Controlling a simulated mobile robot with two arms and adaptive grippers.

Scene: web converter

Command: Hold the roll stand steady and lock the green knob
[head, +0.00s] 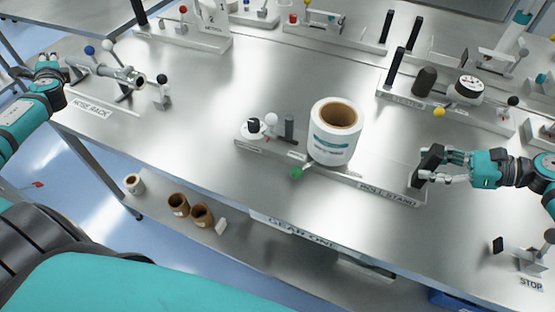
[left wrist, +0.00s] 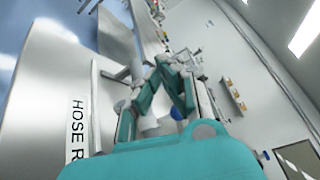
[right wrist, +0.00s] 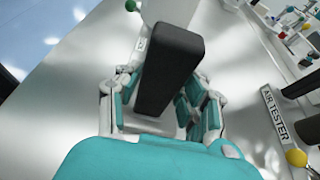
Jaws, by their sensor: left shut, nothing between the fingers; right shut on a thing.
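The roll stand (head: 385,193) is a long pale base on the steel table, with its label on the front. A white roll (head: 333,140) with a brown core stands upright on it. The green knob (head: 296,173) is at the stand's front edge, left of the roll; it also shows in the right wrist view (right wrist: 131,6). My right gripper (head: 432,167) is shut on the black handle (right wrist: 171,62) at the stand's right end. My left gripper (head: 47,64) is shut and empty by the hose rack, far left of the knob.
The hose rack (head: 92,110) with its metal fittings is at the left. The air tester (head: 440,108) is behind the roll stand, and a STOP station (head: 528,262) is at front right. Brown cores (head: 201,215) stand on the lower shelf. The table between hose rack and roll stand is clear.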

